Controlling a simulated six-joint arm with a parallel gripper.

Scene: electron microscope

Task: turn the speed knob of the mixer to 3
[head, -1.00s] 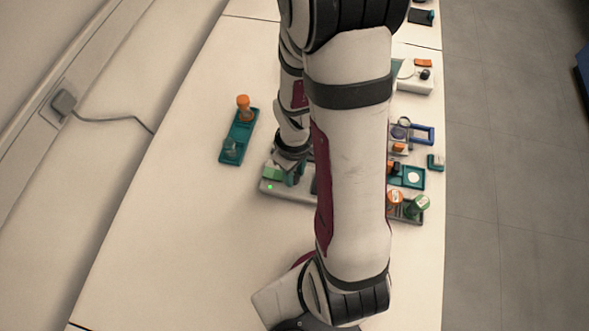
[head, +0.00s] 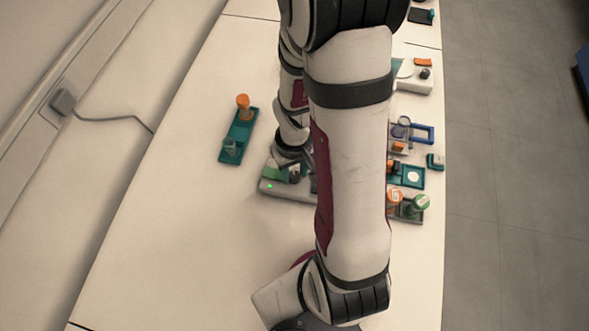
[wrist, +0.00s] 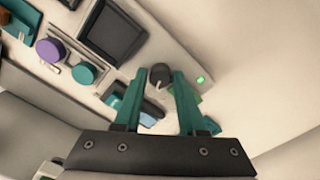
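The mixer (head: 287,192) is a pale, low box on the table, partly hidden behind my arm in the head view. A green light (head: 270,186) glows at its left end, and the light also shows in the wrist view (wrist: 200,79). The dark round speed knob (wrist: 158,77) stands on the mixer's top, near that light. My gripper (wrist: 160,74) has its two teal fingers spread, one on each side of the knob, with visible gaps. I cannot tell how high the fingertips are above the mixer. The number the knob points to is too small to read.
A dark square panel (wrist: 112,32) lies beside the knob. Purple-capped (wrist: 48,50) and teal-capped (wrist: 84,72) items stand farther left. A teal rack (head: 240,135) with an orange-topped item (head: 244,102) is left of the mixer. The table's front left is clear.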

